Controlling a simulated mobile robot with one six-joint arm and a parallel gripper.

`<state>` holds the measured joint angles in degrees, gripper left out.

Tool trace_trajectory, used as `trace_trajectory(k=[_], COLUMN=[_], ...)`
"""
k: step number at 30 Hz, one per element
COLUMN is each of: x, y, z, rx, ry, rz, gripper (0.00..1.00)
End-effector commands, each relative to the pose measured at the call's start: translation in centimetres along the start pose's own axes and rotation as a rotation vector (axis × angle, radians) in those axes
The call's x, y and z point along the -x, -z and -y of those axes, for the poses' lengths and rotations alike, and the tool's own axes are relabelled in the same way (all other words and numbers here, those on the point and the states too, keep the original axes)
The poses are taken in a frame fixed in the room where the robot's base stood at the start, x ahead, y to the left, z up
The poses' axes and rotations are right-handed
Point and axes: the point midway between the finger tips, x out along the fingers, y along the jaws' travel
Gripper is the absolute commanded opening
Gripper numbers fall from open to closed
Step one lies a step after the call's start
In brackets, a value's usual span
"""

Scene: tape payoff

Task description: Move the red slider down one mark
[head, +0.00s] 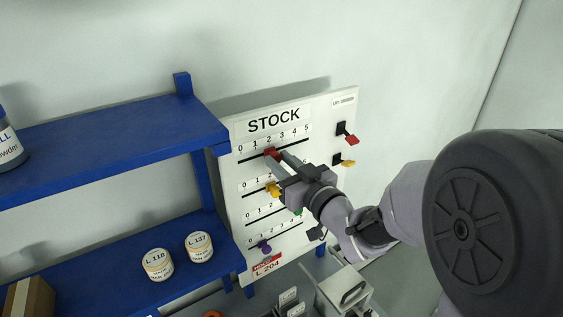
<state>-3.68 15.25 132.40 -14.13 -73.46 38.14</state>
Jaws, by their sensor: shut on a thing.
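The red slider (271,152) sits on the top track of the white STOCK board (238,213), near the mark 2 of a scale from 0 to 5. My gripper (277,157) reaches in from the lower right, and its fingers are shut on the red slider. The fingers partly cover the slider, so its exact place on the track is hard to tell.
A yellow slider (272,188) is just below my gripper, with a purple slider (264,246) lower down. A green slider (298,211) is mostly hidden. Red (351,139) and yellow (348,163) tabs stick out at right. A blue shelf (110,137) stands left.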

Motion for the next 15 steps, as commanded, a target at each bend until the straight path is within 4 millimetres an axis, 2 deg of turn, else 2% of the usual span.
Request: trace_trajectory(k=[6, 15], x=[-0.1, 0.0], y=[-0.3, 0.1], z=[3.1, 3.5], rx=[0.003, 0.001], ry=[0.006, 0.002], rz=[-0.006, -0.003], gripper=[0.00, 0.00])
